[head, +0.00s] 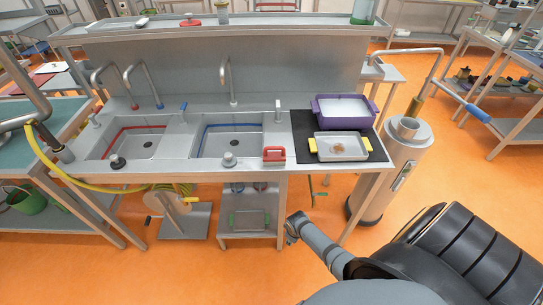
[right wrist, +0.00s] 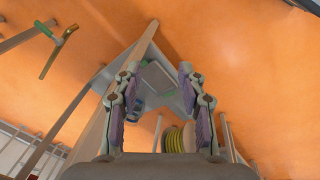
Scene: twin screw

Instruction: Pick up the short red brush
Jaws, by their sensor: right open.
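A short red brush (head: 274,155) with a raised handle sits on the front edge of the steel sink counter, between the right basin and the black mat. My right gripper (head: 292,228) is below and in front of the counter in the head view, lower than the brush and apart from it. In the right wrist view my right gripper (right wrist: 159,70) is open with nothing between its fingers. The brush is not visible in that view. My left gripper is not in view.
The counter has a red-rimmed basin (head: 135,142) and a blue-rimmed basin (head: 230,141). A black mat (head: 303,151) bears a purple tub (head: 345,122) and a tray with yellow handles (head: 341,157). A steel cylinder (head: 378,187) stands at the right. Orange floor lies in front.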

